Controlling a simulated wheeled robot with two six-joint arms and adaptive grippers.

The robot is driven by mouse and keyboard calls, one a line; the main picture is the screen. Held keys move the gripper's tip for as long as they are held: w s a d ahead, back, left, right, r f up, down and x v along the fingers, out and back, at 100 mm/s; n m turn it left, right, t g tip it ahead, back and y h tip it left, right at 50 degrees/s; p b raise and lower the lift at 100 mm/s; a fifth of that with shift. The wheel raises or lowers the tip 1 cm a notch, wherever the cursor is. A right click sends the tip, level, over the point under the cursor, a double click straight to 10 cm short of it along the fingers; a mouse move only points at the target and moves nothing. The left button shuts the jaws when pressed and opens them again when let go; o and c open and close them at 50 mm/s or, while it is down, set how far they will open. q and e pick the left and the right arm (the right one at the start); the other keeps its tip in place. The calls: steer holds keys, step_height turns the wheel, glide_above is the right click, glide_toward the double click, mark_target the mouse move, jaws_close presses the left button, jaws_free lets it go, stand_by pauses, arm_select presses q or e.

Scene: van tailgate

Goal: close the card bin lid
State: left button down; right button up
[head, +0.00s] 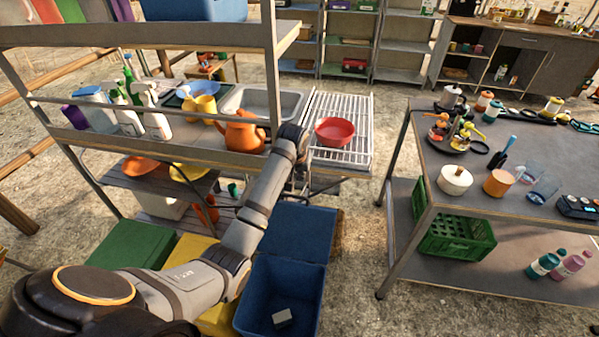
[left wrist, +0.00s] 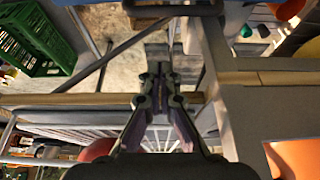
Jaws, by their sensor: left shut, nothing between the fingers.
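A blue bin (head: 283,290) stands on the ground at the bottom middle of the head view. Its blue lid (head: 299,231) is open, raised at the bin's far side, and a small pale block (head: 282,318) lies inside. I see no label that marks it as the card bin. My left arm passes over the bins, and my left gripper (head: 302,178) is beyond the lid, by the drying rack, partly hidden by its own wrist. In the left wrist view the fingers (left wrist: 160,70) are together and empty. My right gripper is not in view.
A green bin (head: 132,245) and a yellow bin (head: 190,250) stand left of the blue one, partly behind my arm. A sink bench with an orange teapot (head: 240,134) and a rack with a red bowl (head: 335,131) are close to the arm. Bare ground lies right of the bin.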

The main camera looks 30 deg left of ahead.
arm_select(q)
steer(key=f, duration=0.1)
steer(key=s+f, duration=0.1)
steer(key=f, duration=0.1)
steer(key=s+f, duration=0.1)
steer(key=shift+s+d+f+p, duration=0.1)
steer(key=shift+d+f+p, duration=0.15)
steer(key=shift+p, duration=0.15)
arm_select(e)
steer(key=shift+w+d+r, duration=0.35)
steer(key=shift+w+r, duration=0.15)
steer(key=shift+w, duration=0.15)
arm_select(q)
steer(key=shift+s, duration=0.1)
